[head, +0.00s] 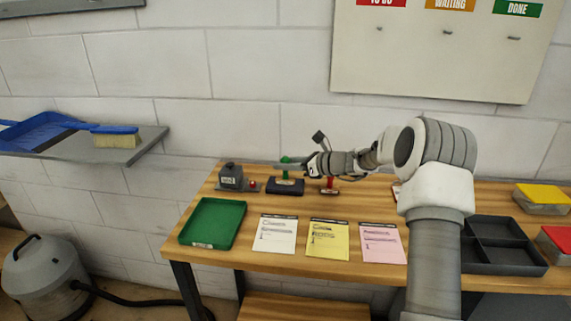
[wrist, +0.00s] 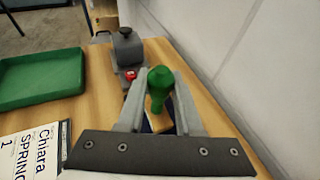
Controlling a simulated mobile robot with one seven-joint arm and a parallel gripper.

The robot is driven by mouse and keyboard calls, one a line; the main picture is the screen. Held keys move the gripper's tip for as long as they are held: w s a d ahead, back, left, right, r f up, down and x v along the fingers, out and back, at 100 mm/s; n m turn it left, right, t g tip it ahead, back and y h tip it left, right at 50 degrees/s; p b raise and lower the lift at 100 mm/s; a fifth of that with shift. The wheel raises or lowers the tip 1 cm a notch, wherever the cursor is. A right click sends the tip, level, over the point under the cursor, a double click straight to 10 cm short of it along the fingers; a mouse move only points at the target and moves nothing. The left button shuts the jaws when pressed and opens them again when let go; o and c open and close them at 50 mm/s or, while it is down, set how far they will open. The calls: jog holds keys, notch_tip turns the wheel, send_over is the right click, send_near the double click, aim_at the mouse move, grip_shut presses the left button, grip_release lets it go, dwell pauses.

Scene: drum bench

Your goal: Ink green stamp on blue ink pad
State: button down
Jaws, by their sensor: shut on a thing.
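The green stamp (head: 286,174) has a green knobbed handle and a wooden base. My gripper (head: 287,164) reaches in from the right and is shut on the handle. In the wrist view the green knob (wrist: 160,78) stands upright between the two fingers of my gripper (wrist: 158,92). The dark blue ink pad (head: 285,189) lies directly under the stamp on the bench. The stamp's base is at the pad's top; I cannot tell whether it touches. In the wrist view my gripper and the stamp hide most of the pad.
A red-handled stamp (head: 330,184) stands close right of the pad. A grey device (head: 231,176) with a red button is to the left. A green tray (head: 213,224) and white, yellow and pink cards (head: 380,243) lie in front. The wall is close behind.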

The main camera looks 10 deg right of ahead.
jog(key=shift+f, duration=0.4)
dwell(0.6)
jog(key=shift+r, duration=0.15)
jog(key=shift+r+p, duration=2.35)
jog(key=shift+r, duration=0.8)
jog(key=shift+f, duration=0.1)
